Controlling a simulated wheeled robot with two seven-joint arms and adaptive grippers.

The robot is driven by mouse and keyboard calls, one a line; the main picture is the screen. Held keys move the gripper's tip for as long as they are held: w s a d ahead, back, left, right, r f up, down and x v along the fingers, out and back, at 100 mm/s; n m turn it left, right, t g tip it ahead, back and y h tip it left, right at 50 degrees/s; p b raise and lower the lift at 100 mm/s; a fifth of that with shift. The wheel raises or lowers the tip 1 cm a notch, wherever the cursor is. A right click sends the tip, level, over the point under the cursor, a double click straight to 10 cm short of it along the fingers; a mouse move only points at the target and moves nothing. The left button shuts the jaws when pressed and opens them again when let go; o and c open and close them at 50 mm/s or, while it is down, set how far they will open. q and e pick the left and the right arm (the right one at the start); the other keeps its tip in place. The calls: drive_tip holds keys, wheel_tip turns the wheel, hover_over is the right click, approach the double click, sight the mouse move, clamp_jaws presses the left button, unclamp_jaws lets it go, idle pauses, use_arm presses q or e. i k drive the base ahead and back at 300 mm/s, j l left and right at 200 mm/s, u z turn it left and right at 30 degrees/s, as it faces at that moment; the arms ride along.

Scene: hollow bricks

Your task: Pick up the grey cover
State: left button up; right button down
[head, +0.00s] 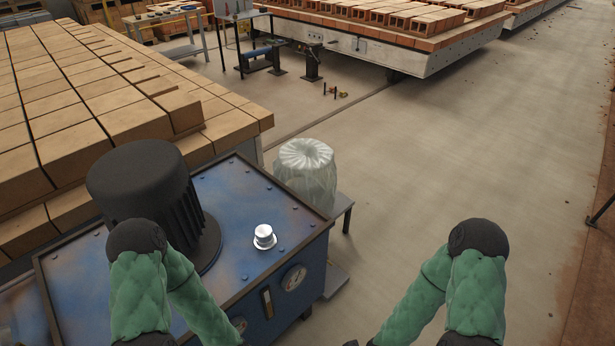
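A small silver-grey cap-shaped piece (264,237) with a flared rim stands upright on the blue metal top of a machine (245,205). It is the likeliest grey cover, and nothing touches it from above. My two green-sleeved arms show in the lower part of the head view, one left and one right of the cap. Both forearms run down toward the bottom edge. Neither gripper's fingers show, so whether they are open or shut is hidden.
A large black ribbed motor (150,200) stands on the machine left of the cap. A bundle in translucent wrapping (306,172) sits on a low stand behind right. Stacked bricks (90,110) fill the left. Open concrete floor (450,150) lies right.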

sight(308, 167)
drive_tip(key=i+l+z, duration=0.4)
drive_tip(key=l, duration=0.35)
drive_tip(key=i+l+z, duration=0.4)
drive_tip(key=i+l, duration=0.2)
drive_tip(key=i+l+z, duration=0.1)
drive_tip(key=i+l, duration=0.15)
drive_tip(key=i, duration=0.3)
drive_tip(key=i+l+z, duration=0.15)
drive_tip(key=i, duration=0.45)
drive_tip(key=i+l+z, duration=0.1)
drive_tip(key=i, duration=0.5)
drive_tip(key=i+j+u, duration=0.15)
drive_tip(key=i+u, duration=0.65)
drive_tip(key=i, duration=0.2)
drive_tip(key=i+l+u, duration=0.2)
drive_tip(key=i+u, duration=0.2)
drive_tip(key=i+l+u, duration=0.35)
drive_tip(key=i, duration=0.2)
drive_tip(key=i+u, duration=0.25)
drive_tip(key=u, duration=0.2)
drive_tip(key=i+l+u, duration=0.1)
drive_tip(key=u, duration=0.35)
drive_tip(key=i+l+u, duration=0.2)
drive_tip(key=i+u, duration=0.2)
drive_tip(key=i+l+u, duration=0.1)
drive_tip(key=l+u, duration=0.15)
drive_tip(key=u, duration=0.2)
drive_tip(key=i+l+u, duration=0.15)
drive_tip(key=l+u, duration=0.15)
drive_tip(key=u, duration=0.15)
